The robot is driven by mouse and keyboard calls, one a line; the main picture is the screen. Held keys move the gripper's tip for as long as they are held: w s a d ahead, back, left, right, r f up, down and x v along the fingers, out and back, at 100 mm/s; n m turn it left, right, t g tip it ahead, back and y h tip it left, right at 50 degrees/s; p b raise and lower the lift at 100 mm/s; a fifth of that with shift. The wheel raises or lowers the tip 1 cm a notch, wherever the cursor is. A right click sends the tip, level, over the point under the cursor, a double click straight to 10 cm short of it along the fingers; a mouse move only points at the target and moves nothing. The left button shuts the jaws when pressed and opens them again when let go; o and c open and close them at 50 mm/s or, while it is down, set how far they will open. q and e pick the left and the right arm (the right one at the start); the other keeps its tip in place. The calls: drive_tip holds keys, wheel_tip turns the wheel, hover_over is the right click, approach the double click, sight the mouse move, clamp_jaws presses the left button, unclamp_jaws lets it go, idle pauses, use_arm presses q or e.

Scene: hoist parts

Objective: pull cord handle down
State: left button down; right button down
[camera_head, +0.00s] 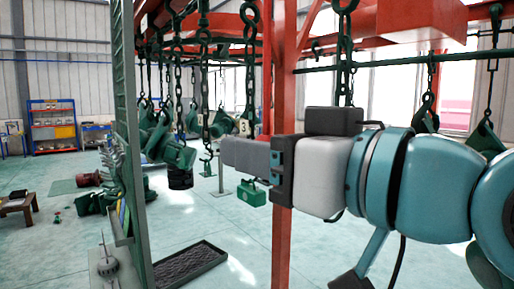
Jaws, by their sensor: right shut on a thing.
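My right gripper (232,152) reaches in from the right, its grey fingers pointing left. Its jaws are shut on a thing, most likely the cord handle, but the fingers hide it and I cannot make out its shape. A dark chain with a hook (207,150) hangs just left of the fingertips in the picture; I cannot tell whether they touch. A green box with a small handle (251,193) shows below the fingers, and I cannot tell how far behind them it is. My left gripper is not in view.
A red frame post (283,245) stands just behind my right gripper. Several chains and green hoist parts (172,152) hang from the red frame. A green upright panel (127,120) is at left. A black tray (190,264) lies on the floor; open floor (235,235) lies between.

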drive_tip(key=shift+d, duration=0.1)
drive_tip(key=c, duration=0.8)
unclamp_jaws()
drive_tip(key=shift+s, duration=0.1)
drive_tip(key=shift+o, duration=0.2)
drive_tip(key=shift+s+d, duration=0.45)
drive_tip(key=shift+w+a+f, duration=0.1)
drive_tip(key=shift+w+a, duration=0.4)
drive_tip(key=shift+w, duration=0.05)
drive_tip(key=b+v, duration=0.3)
drive_tip(key=v, duration=1.4)
drive_tip(key=shift+s+d+r, duration=0.25)
drive_tip(key=shift+s, duration=0.1)
drive_tip(key=shift+w, duration=0.1)
